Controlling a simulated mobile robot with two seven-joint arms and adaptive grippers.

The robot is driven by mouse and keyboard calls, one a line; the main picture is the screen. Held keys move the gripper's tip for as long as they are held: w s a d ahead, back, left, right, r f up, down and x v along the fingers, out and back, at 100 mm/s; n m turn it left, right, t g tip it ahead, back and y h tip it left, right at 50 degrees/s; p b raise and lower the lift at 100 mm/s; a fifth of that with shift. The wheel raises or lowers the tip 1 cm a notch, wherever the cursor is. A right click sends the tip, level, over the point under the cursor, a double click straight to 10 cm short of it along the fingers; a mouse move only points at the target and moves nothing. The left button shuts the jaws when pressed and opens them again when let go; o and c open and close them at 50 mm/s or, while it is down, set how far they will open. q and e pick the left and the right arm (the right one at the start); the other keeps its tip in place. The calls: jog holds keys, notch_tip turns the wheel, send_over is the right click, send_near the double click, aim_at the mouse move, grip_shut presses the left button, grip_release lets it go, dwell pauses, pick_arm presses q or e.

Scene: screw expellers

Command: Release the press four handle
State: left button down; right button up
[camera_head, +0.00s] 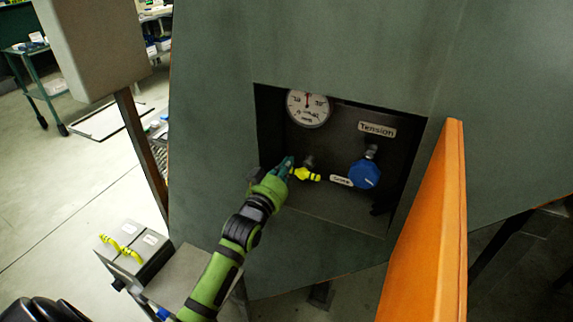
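A small yellow handle (308,175) sits on a dark fitting inside a recessed panel in the green-grey machine. A blue round knob (365,174) is to its right, near a "Tension" label (377,129). My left arm comes in from the bottom. My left gripper (286,167) is in the recess opening, right beside the left end of the yellow handle. I cannot tell whether it touches the handle. Its fingers are small and partly overlapped, so their opening is unclear. My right gripper is not in view.
A round white gauge (308,108) is above the handle. An orange panel door (432,235) stands out at the right of the recess. A grey box (135,246) with a yellow handle is at lower left. A green cart (38,85) stands far back on open floor.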

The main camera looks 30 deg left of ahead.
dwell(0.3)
pick_arm(q)
jog(key=shift+a+f+n+p, duration=0.15)
jog(key=shift+f+n+p, duration=0.1)
jog(key=shift+n, duration=0.5)
jog(key=shift+a+f+n+p, duration=0.15)
jog(key=shift+f+n+p, duration=0.1)
jog(key=shift+n, duration=0.5)
